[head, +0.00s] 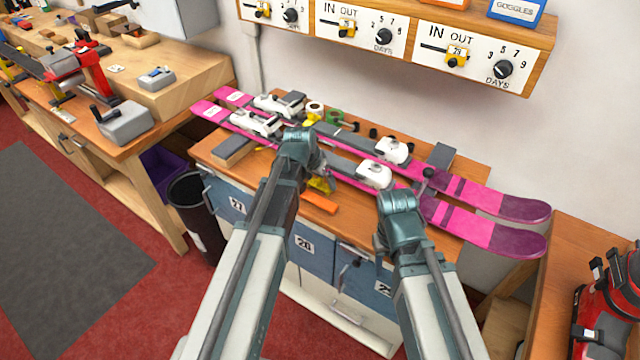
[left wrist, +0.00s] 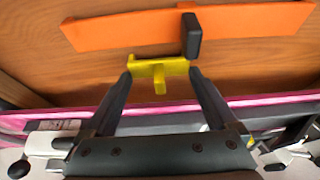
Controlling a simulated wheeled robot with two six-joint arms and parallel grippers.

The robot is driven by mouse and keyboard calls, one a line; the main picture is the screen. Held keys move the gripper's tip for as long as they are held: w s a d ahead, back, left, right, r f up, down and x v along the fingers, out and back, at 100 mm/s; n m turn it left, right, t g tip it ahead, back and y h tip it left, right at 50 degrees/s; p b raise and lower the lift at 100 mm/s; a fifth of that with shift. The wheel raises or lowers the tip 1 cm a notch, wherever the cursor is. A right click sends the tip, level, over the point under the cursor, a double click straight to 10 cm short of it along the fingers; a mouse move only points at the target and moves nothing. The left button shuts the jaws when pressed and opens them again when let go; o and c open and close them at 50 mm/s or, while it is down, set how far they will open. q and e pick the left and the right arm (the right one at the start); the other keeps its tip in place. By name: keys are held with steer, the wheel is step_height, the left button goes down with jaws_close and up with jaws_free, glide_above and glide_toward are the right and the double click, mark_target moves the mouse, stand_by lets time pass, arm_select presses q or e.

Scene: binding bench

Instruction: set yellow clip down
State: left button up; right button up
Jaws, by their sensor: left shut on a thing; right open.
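The yellow clip (left wrist: 158,72) is between the fingertips of my left gripper (left wrist: 158,78), which is shut on it. In the left wrist view the clip is just beside an orange strip (left wrist: 110,30), over the wooden bench top. I cannot tell whether it touches the wood. In the head view a bit of the yellow clip (head: 321,184) shows beside my left arm, near the bench's front edge. My right gripper (head: 400,205) is open above the right front of the bench. Its fingers are mostly hidden.
Two pink skis (head: 482,232) with white bindings (head: 374,174) lie along the bench (head: 445,243). The orange strip (head: 320,203) lies at its front edge, with a dark block (left wrist: 190,34) at it in the wrist view. Tape rolls (head: 315,107) stand behind. A dial shelf (head: 538,62) hangs above.

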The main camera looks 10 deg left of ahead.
arm_select(q)
steer(key=shift+r, duration=0.1)
steer(key=shift+f, duration=0.2)
steer(key=o, duration=1)
steer(key=shift+r, duration=0.1)
